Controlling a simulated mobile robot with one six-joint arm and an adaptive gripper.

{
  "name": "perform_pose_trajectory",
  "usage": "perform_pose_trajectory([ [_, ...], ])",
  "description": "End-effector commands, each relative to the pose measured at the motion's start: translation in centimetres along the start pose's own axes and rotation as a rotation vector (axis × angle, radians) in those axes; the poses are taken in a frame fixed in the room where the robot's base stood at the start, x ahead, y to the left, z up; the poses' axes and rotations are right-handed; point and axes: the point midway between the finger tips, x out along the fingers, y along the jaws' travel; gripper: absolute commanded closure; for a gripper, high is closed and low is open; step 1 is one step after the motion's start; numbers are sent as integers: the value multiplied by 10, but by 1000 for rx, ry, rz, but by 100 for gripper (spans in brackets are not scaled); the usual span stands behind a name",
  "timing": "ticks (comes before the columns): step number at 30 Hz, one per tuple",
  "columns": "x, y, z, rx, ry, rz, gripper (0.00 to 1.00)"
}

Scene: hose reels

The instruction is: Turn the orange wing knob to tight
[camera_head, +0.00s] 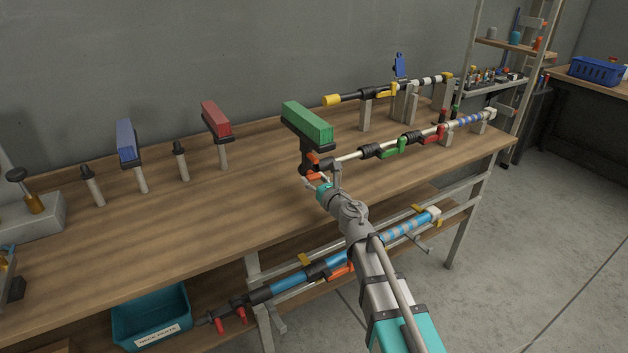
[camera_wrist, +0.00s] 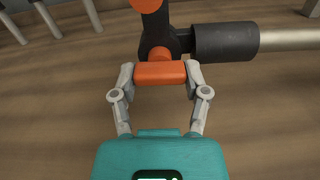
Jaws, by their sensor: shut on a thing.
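The orange wing knob (camera_wrist: 160,73) is on the black joint at the left end of a pole, below a green block head. In the wrist view its near wing lies crosswise between my gripper's (camera_wrist: 160,78) two grey fingers, which touch its ends. Another orange part (camera_wrist: 146,5) shows at the top edge of the wrist view. In the head view the orange knob (camera_head: 314,176) is small and partly hidden by my gripper (camera_head: 318,184). The green block head (camera_head: 307,124) stands above it. Whether the knob is tight cannot be told.
The pole (camera_head: 348,156) runs right from the joint, with green and red levers, on grey supports. Red (camera_head: 216,118) and blue (camera_head: 127,140) block heads stand left on the wooden bench (camera_head: 230,210). Another pole lies behind. A teal bin (camera_head: 152,315) is below the bench.

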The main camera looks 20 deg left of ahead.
Motion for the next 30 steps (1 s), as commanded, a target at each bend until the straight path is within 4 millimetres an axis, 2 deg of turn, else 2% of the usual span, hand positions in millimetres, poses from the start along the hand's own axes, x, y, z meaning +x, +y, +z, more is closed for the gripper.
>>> perform_pose_trajectory([
  [14, 1, 1, 0, 83, 0, 2, 88],
  [20, 1, 2, 0, 205, 0, 2, 88],
  [30, 1, 4, 1, 509, 1, 3, 88],
])
